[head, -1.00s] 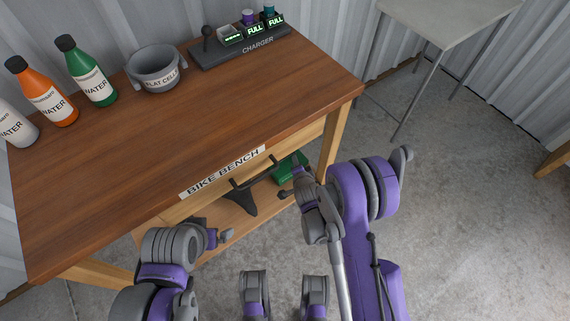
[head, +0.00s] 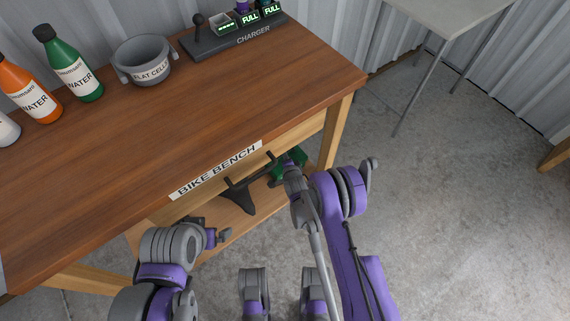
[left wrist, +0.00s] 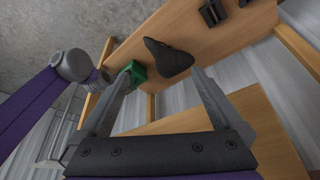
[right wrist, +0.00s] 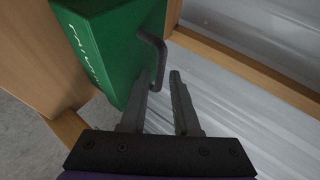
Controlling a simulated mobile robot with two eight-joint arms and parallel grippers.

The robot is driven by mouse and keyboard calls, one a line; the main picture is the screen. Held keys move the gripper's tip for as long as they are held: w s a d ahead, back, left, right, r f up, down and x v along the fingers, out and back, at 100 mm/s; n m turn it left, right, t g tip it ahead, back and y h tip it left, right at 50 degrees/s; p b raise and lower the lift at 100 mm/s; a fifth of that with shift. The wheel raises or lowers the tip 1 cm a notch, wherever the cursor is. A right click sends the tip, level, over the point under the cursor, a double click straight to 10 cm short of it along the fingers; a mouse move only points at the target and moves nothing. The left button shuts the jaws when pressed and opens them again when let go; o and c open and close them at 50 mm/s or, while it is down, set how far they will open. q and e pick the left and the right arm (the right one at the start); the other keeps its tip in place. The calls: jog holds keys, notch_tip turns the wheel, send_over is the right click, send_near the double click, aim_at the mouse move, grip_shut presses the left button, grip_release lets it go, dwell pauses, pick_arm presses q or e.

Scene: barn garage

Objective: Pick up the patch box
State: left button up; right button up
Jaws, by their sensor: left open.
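The patch box, a green box with a grey bar handle, is partly hidden behind my right arm at the bench's lower shelf in the head view (head: 298,161). It is close at the upper left in the right wrist view (right wrist: 112,45) and small in the left wrist view (left wrist: 136,73). My right gripper (right wrist: 167,75) is partly open, its fingertips at the handle. The handle overlaps the left finger; I cannot tell whether they touch. My left gripper (left wrist: 160,76) is wide open and empty, apart from the box.
A black bike saddle (head: 238,196) lies beside the box on the lower shelf (head: 205,243). The bench top (head: 210,110) above holds several bottles, a grey pot (head: 142,62) and a charger (head: 232,38). Floor to the right is clear up to a grey table (head: 450,14).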

jog(key=shift+x, duration=1)
jog(key=shift+c, duration=0.3)
grip_shut()
